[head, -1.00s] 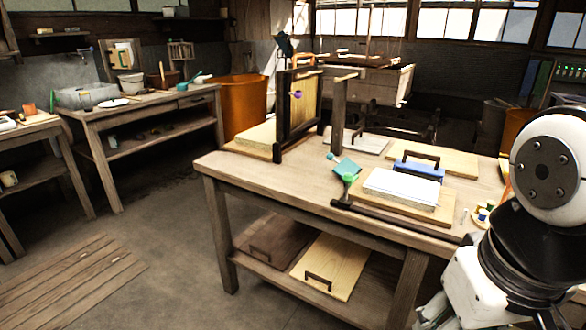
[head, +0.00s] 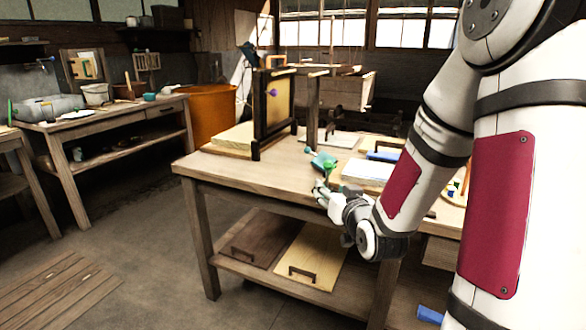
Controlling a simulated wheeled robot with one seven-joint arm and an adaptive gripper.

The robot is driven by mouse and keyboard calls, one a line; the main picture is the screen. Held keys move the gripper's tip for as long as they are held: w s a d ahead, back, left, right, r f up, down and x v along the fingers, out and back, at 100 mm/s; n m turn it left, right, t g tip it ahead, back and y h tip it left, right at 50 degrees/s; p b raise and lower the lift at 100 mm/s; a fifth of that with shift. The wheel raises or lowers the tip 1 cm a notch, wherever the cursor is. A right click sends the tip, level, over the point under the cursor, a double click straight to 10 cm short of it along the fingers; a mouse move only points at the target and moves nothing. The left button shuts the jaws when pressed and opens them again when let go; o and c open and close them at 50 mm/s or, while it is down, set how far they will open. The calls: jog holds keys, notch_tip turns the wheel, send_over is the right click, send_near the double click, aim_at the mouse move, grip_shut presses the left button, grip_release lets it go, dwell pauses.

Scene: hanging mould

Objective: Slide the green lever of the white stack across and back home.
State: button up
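The white stack (head: 366,170) lies on the worktable, its right part hidden behind my arm. The green lever (head: 330,167) stands at the stack's left front side. My gripper (head: 324,185) is at the table's front edge, right at the lever in the picture. It is small and partly covered by my own wrist, so I cannot tell whether its fingers touch the lever or are open or shut.
The worktable (head: 235,165) carries an upright dark frame (head: 259,112) with a purple knob, a dark post (head: 312,108) and a teal item (head: 323,160) beside the lever. Dark and pale boards (head: 312,256) lie on the lower shelf.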

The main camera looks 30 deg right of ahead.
aim_at(330, 167)
jog(key=shift+m+t+h, duration=0.6)
jog(key=shift+m+t, duration=0.1)
jog(key=shift+t, duration=0.1)
jog(key=d+x, duration=0.1)
jog(key=x, duration=0.3)
jog(key=b+x, duration=0.1)
jog(key=x, duration=0.4)
jog(key=s+d+b+x, duration=0.1)
jog(key=x, duration=0.4)
jog(key=shift+w+d+r, duration=0.1)
jog(key=shift+d+r, duration=0.25)
jog(key=shift+d, duration=0.05)
grip_shut()
